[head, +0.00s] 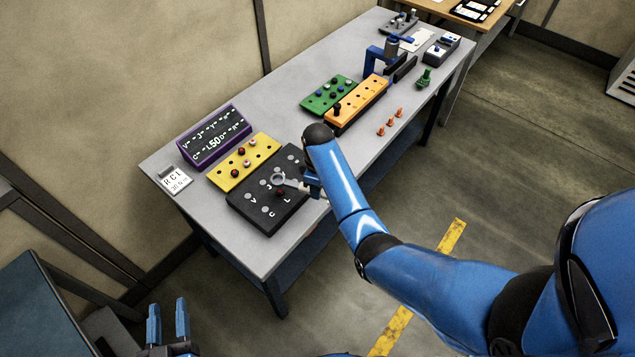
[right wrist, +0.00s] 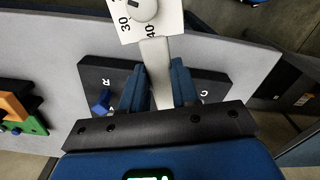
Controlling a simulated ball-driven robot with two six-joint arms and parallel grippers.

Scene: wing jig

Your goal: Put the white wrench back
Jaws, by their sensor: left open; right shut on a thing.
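The white wrench (head: 291,183) is held by my right gripper (head: 310,182) over the black board (head: 243,205). My left gripper (head: 168,322) is open and empty, low at the left, off the table.
A yellow board (head: 229,173) with balls, a purple display (head: 214,134) and a white card (head: 176,181) stand near the black board. Farther along are green (head: 318,102) and orange (head: 353,104) blocks and several orange cones (head: 390,122). The table's middle (head: 268,120) is clear.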

